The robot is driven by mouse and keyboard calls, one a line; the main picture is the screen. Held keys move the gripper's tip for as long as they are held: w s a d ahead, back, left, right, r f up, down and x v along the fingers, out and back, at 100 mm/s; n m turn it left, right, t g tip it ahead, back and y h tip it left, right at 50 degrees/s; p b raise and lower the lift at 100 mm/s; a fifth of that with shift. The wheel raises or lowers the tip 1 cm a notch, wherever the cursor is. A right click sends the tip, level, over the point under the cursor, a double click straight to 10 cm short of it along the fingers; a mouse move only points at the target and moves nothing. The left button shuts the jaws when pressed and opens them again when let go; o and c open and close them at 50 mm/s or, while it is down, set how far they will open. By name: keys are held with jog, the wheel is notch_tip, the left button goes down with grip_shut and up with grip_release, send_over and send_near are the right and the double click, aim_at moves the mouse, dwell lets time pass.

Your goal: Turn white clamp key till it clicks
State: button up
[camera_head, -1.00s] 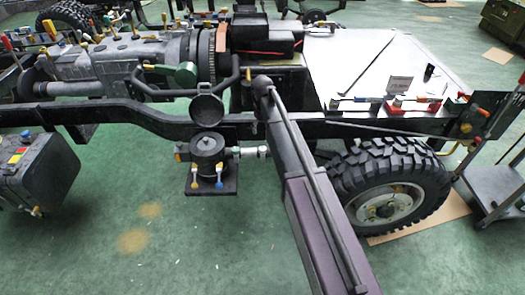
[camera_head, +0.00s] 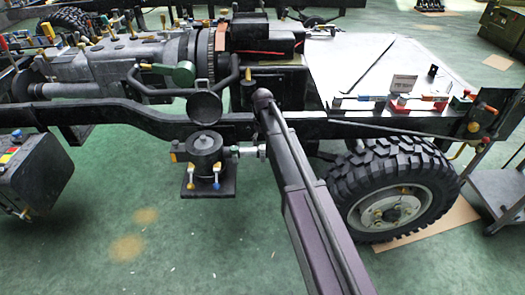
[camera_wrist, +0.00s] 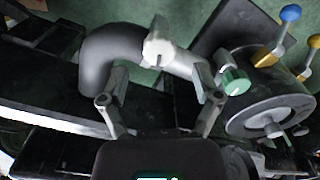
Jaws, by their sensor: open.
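The white clamp key (camera_wrist: 158,46) shows in the wrist view as a small pale knob on a bent dark-and-grey pipe (camera_wrist: 108,58). My gripper (camera_wrist: 160,78) is open, its two fingers spread to either side below the key in the picture. I see nothing held between them, and cannot tell how far above the key they are. In the head view my arm reaches up to the chassis rail, and its end hides the gripper's fingers. A pale pipe fitting (camera_head: 248,152) shows left of the arm; I cannot make out the key there.
A round canister (camera_wrist: 272,100) with a green knob (camera_wrist: 236,82) sits close to the right finger. Blue (camera_wrist: 290,14) and yellow levers stand near it. The black chassis rail (camera_head: 170,123) crosses under the arm. A wheel (camera_head: 392,208) stands to the right; green floor is open in front.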

aim_at(263, 147)
jog(key=shift+f+b, duration=1.3)
jog(key=shift+f, duration=0.3)
jog(key=shift+c, duration=0.2)
grip_shut()
jog(key=shift+m, duration=0.3)
jog(key=m, duration=1.1)
jog(key=shift+s, duration=0.1)
